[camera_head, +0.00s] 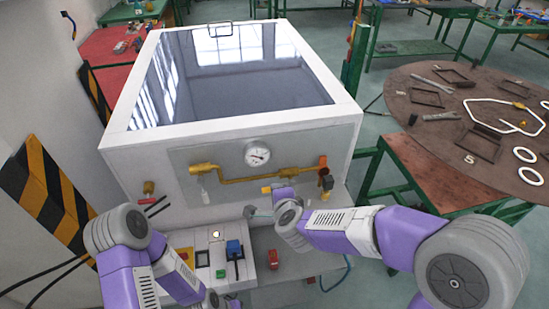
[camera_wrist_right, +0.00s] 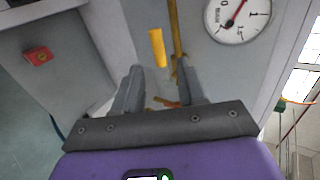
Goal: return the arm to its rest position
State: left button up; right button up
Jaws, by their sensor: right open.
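My right arm (camera_head: 335,228) reaches in from the right to the front of the white gas generator (camera_head: 130,160). In the right wrist view my right gripper (camera_wrist_right: 161,75) is open, with its two grey fingers apart and nothing clearly held. A yellow handle (camera_wrist_right: 157,47) shows just beyond the fingertips; I cannot tell whether they touch it. A yellow pipe (camera_wrist_right: 174,28) and the pressure gauge (camera_wrist_right: 238,18) are beyond. My left arm (camera_head: 128,270) is bent low at the left; its gripper is not in view.
The gauge (camera_head: 257,154) and brass pipe (camera_head: 240,180) stick out from the front panel. Below is a ledge with a blue switch (camera_head: 234,250) and a red block (camera_head: 272,258). A round brown table (camera_head: 420,130) with parts stands at right. Striped barriers (camera_head: 45,190) are at left.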

jog(key=s+d+f+n+g, duration=0.2)
jog(key=s+f+n, duration=0.15)
jog(key=f, duration=0.55)
jog(key=s+d+f+n+g, duration=0.2)
jog(key=s+f+n+g, duration=0.15)
jog(key=f, duration=0.55)
jog(key=s+d+f+n+g, duration=0.25)
jog(key=s+f, duration=0.25)
jog(key=f, duration=0.4)
jog(key=s+f+n+g+y, duration=0.2)
jog(key=s+f+n, duration=0.2)
jog(key=s, duration=0.6)
notch_tip(320, 180, down, 2)
jog(key=shift+s+f+g, duration=0.15)
jog(key=shift+f+g, duration=0.05)
jog(key=shift+g, duration=0.1)
